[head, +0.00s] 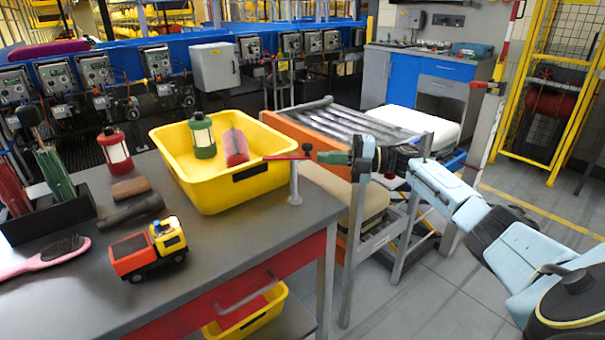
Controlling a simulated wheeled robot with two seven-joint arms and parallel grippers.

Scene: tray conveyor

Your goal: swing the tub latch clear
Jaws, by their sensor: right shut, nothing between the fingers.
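A yellow tub (215,193) stands on the grey table, near its right end. The latch is a thin red bar (284,157) on a short silver post (295,184) at the table's right corner. The bar points left, with its free end over the tub's right rim. My right gripper (318,156) reaches in from the right, shut and empty, close to the right end of the bar. I cannot tell whether it touches the latch. Inside the tub are a green lantern (202,137) and a red block-like item (235,148). My left gripper is out of view.
A red lantern (116,150), toy truck (149,250), pink hairbrush (45,257), dark cylinder (131,211) and black holder (50,217) occupy the table's left part. A roller conveyor (347,125) with an orange side lies behind my right gripper. The table front is clear.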

